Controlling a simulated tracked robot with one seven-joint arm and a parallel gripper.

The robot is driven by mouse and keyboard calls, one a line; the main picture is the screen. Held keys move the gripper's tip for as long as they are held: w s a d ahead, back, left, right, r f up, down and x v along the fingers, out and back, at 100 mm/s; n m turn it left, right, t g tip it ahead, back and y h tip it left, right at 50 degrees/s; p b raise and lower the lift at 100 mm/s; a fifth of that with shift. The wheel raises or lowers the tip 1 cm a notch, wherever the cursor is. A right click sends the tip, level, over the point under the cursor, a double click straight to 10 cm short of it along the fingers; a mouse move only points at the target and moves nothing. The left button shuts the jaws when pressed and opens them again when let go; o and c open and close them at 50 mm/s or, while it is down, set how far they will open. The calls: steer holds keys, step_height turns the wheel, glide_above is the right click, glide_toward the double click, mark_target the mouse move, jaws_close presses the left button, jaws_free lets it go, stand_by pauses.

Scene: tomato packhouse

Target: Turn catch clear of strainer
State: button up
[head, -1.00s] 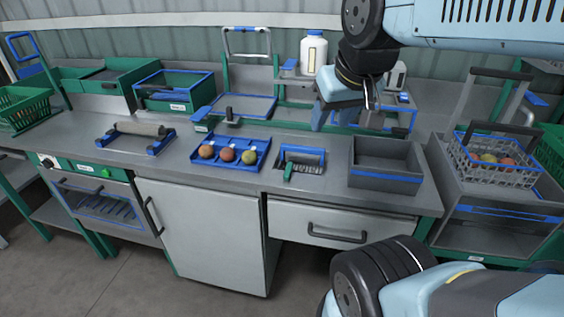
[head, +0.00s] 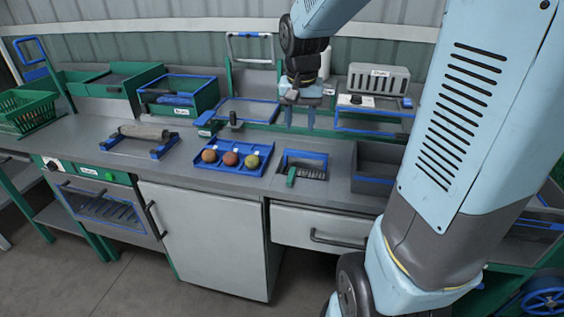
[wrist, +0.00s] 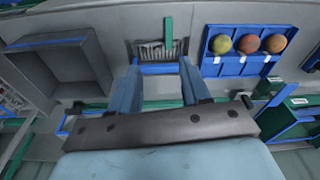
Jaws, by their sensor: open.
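The strainer (head: 312,171) is a dark slotted grate set in the worktop, with a blue frame along its back. In the wrist view the strainer (wrist: 150,51) lies beyond my fingertips. The catch, which I take to be the green bar (head: 291,177), lies over the strainer's front left part. In the wrist view the green catch (wrist: 168,36) crosses the grate and sticks out past its far edge. My gripper (head: 298,126) points down above the worktop behind the strainer. Its two blue fingers are apart and empty, and the wrist view shows the gap (wrist: 160,66) in line with the blue frame.
A blue tray (head: 209,168) with three tomatoes sits left of the strainer. An open grey bin (head: 375,181) stands to its right, partly behind my arm. A roller on a blue stand (head: 143,134) is further left. A blue-edged rack (head: 372,121) stands behind.

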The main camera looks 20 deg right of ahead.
steer(key=m+g, duration=0.2)
glide_above(291, 173)
step_height(291, 173, down, 6)
steer(key=shift+y, duration=0.3)
step_height(291, 173, down, 14)
steer(key=shift+s+f, duration=0.1)
jaws_close()
stand_by(0.4)
